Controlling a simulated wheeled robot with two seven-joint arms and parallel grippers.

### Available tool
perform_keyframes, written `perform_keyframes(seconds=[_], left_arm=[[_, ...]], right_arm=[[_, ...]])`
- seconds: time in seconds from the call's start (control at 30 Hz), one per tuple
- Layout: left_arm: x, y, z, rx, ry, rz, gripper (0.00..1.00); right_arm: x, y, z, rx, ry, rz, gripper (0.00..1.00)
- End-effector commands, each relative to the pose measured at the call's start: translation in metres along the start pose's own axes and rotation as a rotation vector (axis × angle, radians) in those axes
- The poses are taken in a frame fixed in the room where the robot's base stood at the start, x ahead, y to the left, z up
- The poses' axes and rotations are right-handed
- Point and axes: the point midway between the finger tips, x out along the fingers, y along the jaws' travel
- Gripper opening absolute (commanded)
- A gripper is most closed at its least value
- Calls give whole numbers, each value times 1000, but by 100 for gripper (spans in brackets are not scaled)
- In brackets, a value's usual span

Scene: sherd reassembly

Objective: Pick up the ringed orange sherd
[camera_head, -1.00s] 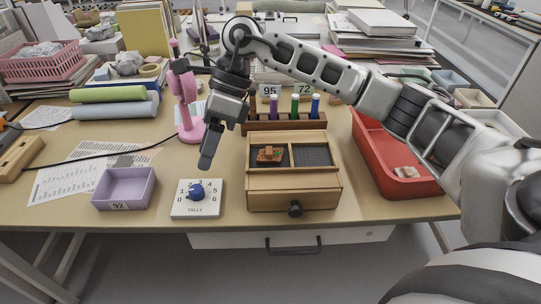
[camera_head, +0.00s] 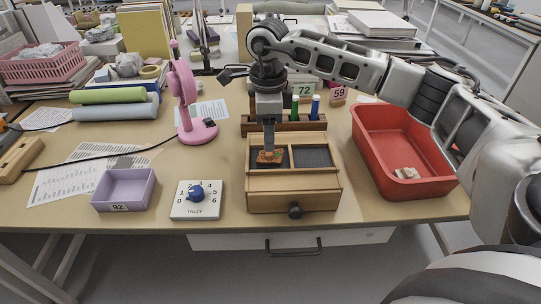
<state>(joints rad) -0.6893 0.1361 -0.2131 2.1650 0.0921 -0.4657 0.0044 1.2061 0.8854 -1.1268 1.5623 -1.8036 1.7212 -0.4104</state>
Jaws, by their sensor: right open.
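The orange sherd (camera_head: 265,158) lies in the left compartment of the wooden box (camera_head: 292,180), on a dark lining. It is small here, and the right gripper partly covers it, so I cannot make out a ring on it. My right gripper (camera_head: 269,149) points down over that left compartment, its fingertips at or just above the sherd. The gripper is open; I cannot tell whether its fingers touch the sherd. My left gripper is not in view.
The box's right compartment (camera_head: 311,156) looks empty. A rack of coloured markers (camera_head: 315,122) stands close behind the box. A red tray (camera_head: 440,187) with a pale piece (camera_head: 406,173) is at right. A tally board (camera_head: 209,210), lilac tray (camera_head: 143,190) and pink stand (camera_head: 203,131) are at left.

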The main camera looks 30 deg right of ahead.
Motion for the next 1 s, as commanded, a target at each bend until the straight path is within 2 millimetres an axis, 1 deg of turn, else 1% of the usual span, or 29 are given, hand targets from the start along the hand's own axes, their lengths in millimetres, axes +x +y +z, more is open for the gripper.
perform_keyframes(seconds=[0.07,0.3,0.4,0.5,0.67,0.7,0.77,0.8,1.0], left_arm=[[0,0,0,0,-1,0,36],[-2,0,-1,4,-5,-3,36],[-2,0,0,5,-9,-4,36],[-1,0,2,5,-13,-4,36],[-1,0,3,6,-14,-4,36],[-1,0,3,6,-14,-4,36],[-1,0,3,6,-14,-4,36],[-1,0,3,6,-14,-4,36],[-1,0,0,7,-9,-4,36]], right_arm=[[5,0,0,0,1,1,50],[40,0,3,0,1,2,50],[50,0,3,0,1,1,50],[53,0,3,0,0,1,50],[53,0,4,0,0,0,50],[53,0,4,0,0,0,44],[53,0,4,0,0,0,27],[53,0,4,0,0,0,16],[52,0,4,0,-1,0,16]])
